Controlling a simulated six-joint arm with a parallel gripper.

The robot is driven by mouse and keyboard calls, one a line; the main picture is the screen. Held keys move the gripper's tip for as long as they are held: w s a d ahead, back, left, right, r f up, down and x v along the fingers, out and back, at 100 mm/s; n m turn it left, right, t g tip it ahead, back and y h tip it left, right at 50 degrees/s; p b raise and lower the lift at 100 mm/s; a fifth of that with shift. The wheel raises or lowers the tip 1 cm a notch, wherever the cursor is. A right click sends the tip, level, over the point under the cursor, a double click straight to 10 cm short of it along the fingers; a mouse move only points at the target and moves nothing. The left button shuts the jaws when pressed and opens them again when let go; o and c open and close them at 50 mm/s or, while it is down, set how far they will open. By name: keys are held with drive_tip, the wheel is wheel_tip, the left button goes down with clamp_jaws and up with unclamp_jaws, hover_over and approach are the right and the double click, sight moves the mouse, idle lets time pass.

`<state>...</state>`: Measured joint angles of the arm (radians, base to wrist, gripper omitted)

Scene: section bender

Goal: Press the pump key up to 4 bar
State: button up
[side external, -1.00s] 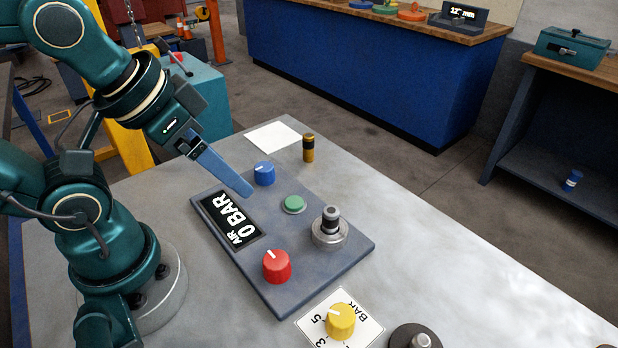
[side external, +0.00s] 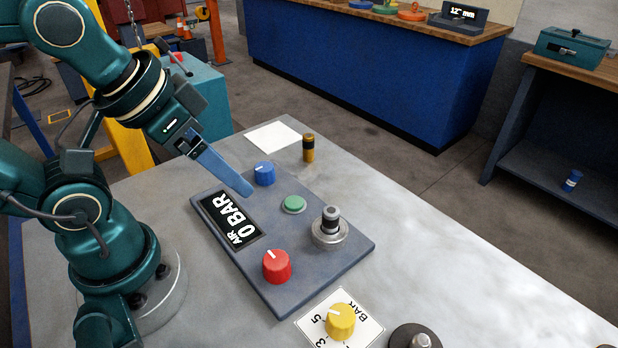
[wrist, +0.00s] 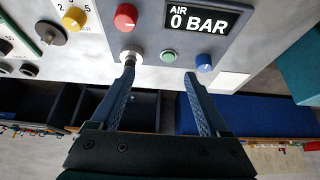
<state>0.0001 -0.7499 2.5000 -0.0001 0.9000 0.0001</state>
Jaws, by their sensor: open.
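A grey panel (side external: 305,265) lies on the bench with a display (side external: 232,219) reading "AIR 0 BAR", also legible in the wrist view (wrist: 203,17). A round green button (side external: 293,204) sits on the panel; no label marks it as the pump key. It shows in the wrist view (wrist: 168,55) beyond and between my fingertips. A blue knob (side external: 264,174), a red knob (side external: 277,267) and a metal and black plunger (side external: 330,226) are also on the panel. My gripper (wrist: 160,72) is open and empty, its fingers angled toward the panel. The side view shows it near the blue knob (side external: 240,184).
A yellow knob (side external: 341,321) stands on a white scale card marked BAR. A dark round part (side external: 416,337) is beside it. A black and gold cylinder (side external: 308,148) and a blank white sheet (side external: 273,137) are behind the panel. The bench right of the panel is clear.

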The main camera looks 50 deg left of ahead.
idle(0.4)
clamp_jaws()
idle(1.6)
